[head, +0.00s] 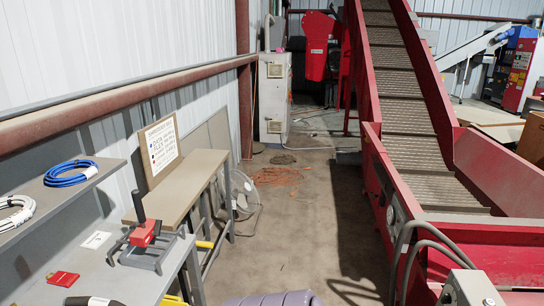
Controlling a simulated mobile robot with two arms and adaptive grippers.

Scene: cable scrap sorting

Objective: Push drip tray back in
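No drip tray can be made out with certainty. A small flat grey piece (348,157) lies low beside the foot of the red conveyor (398,90), far back on the floor; it is too small to tell whether it is a tray. The space under the conveyor is in dark shadow. Neither of my grippers is in view.
A fan (244,192) and reddish scrap (277,176) are on the floor. The middle aisle (300,235) is mostly clear. Grey hoses (408,250) hang at right.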

